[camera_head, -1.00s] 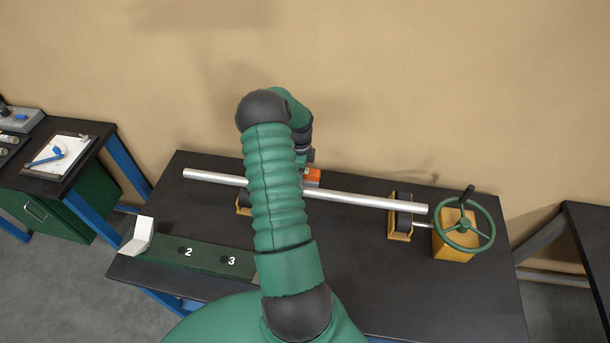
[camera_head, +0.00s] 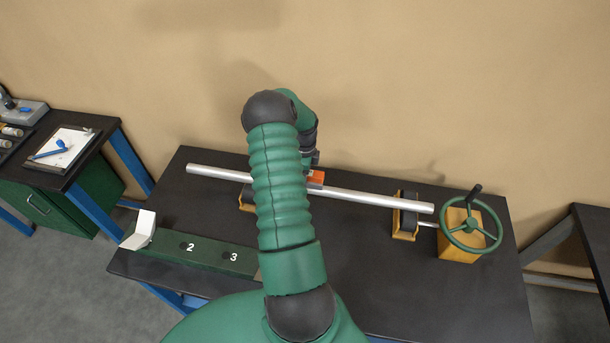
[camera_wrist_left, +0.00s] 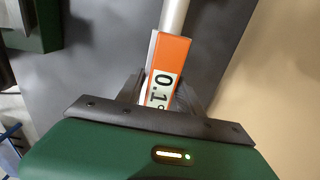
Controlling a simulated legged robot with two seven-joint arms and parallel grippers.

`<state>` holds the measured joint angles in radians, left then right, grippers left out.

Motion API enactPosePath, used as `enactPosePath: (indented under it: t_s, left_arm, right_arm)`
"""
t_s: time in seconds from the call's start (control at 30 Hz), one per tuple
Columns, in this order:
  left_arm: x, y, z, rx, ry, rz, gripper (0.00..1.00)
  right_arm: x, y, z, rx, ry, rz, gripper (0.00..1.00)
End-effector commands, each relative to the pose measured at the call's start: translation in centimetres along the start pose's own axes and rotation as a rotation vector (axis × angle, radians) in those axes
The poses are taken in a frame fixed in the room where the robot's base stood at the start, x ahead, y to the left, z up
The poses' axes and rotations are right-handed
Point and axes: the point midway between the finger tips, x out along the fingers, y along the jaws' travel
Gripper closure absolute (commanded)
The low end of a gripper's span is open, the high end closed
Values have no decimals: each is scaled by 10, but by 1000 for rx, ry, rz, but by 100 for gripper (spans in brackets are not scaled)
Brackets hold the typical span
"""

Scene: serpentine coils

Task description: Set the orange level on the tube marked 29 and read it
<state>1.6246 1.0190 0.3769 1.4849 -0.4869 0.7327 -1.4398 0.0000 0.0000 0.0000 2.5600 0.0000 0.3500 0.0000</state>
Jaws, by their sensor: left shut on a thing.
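The orange level (camera_head: 316,178) sits at the silver tube (camera_head: 370,197), near its middle. In the left wrist view the level (camera_wrist_left: 172,58) lies in line with the tube (camera_wrist_left: 173,15), and its pale display shows what looks like 0.1°, turned sideways and partly cut off by my gripper. My left gripper (camera_wrist_left: 160,88) is shut on the level, one finger on each side. In the head view my arm hides most of this gripper and part of the tube. No mark 29 is readable on the tube. My right gripper is not in view.
The tube rests on roller supports (camera_head: 406,222) on the dark table (camera_head: 370,270), beside a green handwheel (camera_head: 471,226). A green rack marked 2 and 3 (camera_head: 205,252) with a white angled end (camera_head: 139,230) lies at the front left. A side bench (camera_head: 30,172) holds a clipboard (camera_head: 62,145).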

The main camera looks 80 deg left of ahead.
Motion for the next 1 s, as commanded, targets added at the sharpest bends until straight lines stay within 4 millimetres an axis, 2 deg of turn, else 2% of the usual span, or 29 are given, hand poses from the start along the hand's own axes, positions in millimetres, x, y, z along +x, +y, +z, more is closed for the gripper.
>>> enactPosePath:
  t_s: [0.5,1.0]
  left_arm:
    - [21,0,2,0,0,0,100]
    - [26,0,1,1,-1,0,100]
  right_arm:
    - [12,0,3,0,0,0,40]
    - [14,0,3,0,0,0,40]
